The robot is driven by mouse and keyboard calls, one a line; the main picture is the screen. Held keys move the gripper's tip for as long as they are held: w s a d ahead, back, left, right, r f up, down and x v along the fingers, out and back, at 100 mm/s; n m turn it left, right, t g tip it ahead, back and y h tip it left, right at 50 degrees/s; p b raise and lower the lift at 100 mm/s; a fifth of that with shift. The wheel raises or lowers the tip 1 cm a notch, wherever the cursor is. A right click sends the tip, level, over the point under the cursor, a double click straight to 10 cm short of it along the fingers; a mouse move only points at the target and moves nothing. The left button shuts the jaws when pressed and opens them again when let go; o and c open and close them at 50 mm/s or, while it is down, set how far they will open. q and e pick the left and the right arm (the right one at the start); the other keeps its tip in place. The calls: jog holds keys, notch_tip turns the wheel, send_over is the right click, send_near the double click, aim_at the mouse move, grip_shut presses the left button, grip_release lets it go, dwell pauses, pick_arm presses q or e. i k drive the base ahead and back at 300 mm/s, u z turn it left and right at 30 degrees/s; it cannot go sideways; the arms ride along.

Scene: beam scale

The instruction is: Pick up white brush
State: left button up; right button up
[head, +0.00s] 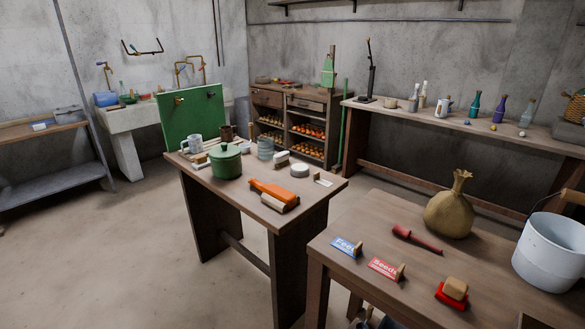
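No thing here is plainly a white brush. A small pale block-shaped item (282,158) on the middle table, behind the white round item, may be one, but it is too small to be sure. A small wood-and-white item (200,161) lies left of the green pot (225,161) and may also be a brush. Both rest on the middle wooden table (240,194). Neither of my grippers is in view.
The middle table also holds an orange item (272,190), a white round item (300,170) and a glass jar (265,148). The right front table holds a sack (449,212), a white bucket (550,254) and two signs. Open floor (130,250) lies left.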

aim_at(280, 160)
jog(key=u, duration=0.8)
jog(key=i, duration=0.7)
jog(key=u, duration=0.75)
jog(key=i, duration=0.75)
jog(key=z, duration=0.7)
jog(key=i, duration=0.5)
jog(key=z, duration=0.5)
